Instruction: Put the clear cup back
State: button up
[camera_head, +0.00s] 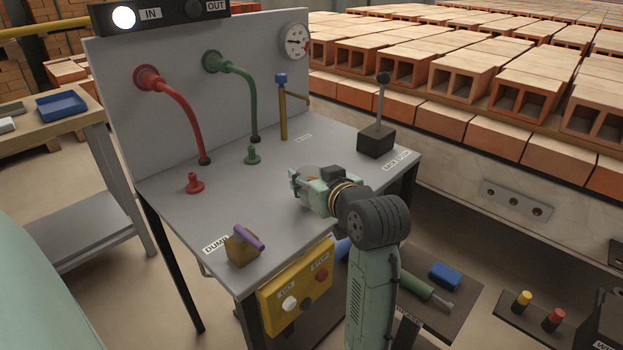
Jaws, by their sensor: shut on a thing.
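My gripper (301,188) is over the right half of the grey bench top, its fingers toward the left. It is shut on the clear cup (311,172), of which only a small see-through part shows above the fingers. The rest of the cup is hidden by the gripper and wrist. I cannot tell whether the cup touches the bench.
The grey bench (200,215) carries a red hose (185,110), a green hose (243,88), a brass post with a blue top (282,108), a black lever box (376,140) and a purple-handled valve (243,245). The bench middle is clear. Brick rows (470,65) stand behind right.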

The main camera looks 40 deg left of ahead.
jog(key=shift+f, duration=0.25)
jog(key=shift+f, duration=0.25)
jog(key=o, duration=1.3)
jog(key=shift+o, duration=0.2)
